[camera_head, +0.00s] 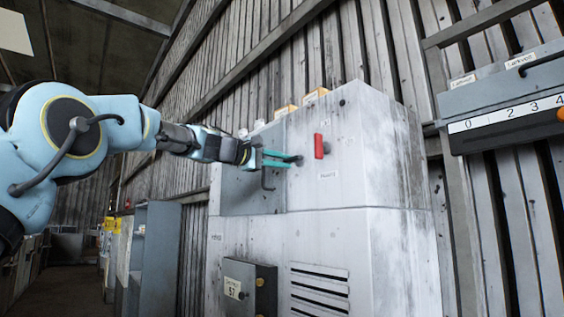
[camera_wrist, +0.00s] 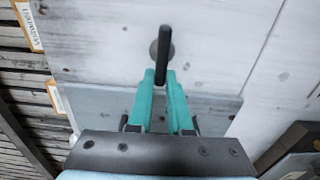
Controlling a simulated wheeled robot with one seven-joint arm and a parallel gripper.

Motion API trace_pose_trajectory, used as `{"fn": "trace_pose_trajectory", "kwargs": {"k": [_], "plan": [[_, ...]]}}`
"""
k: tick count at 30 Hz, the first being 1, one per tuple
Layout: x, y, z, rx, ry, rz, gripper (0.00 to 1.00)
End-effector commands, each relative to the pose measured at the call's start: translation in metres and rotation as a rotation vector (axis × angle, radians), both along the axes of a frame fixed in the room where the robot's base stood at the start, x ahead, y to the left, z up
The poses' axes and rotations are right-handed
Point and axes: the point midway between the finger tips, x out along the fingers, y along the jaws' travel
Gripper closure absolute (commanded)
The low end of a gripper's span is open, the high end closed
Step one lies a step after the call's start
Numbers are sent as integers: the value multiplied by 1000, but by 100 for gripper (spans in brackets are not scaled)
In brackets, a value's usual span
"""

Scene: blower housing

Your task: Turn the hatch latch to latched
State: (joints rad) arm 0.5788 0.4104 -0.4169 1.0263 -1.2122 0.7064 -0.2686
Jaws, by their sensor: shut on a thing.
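The hatch latch is a dark bar handle (camera_wrist: 163,45) on a round grey base, set on a pale panel in the wrist view. My gripper (camera_wrist: 161,76) has teal fingers, which are closed together on the lower end of the bar. In the head view my gripper (camera_head: 294,158) reaches in from the left to the white housing (camera_head: 340,165). A small dark part of the latch (camera_head: 300,161) shows at the fingertips there; most of it is hidden.
A red handle (camera_head: 319,146) sticks out of the housing just right of my fingertips. A dark box (camera_head: 250,287) is mounted low on the front. A grey panel with numbers (camera_head: 510,105) hangs at the right.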

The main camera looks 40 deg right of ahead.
Motion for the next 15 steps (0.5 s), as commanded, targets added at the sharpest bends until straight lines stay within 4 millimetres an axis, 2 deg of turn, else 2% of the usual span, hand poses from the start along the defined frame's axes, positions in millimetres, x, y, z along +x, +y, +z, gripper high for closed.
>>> {"fn": "trace_pose_trajectory", "kwargs": {"k": [2, 3, 10, 11, 15], "plan": [[1, 0, -2, 2, 2, 1, 100], [1, 0, -2, 2, 2, 1, 81], [1, 0, -1, 1, 1, 0, 56], [0, 0, -1, 1, 1, 0, 52], [0, 0, -1, 1, 0, 0, 52]]}}
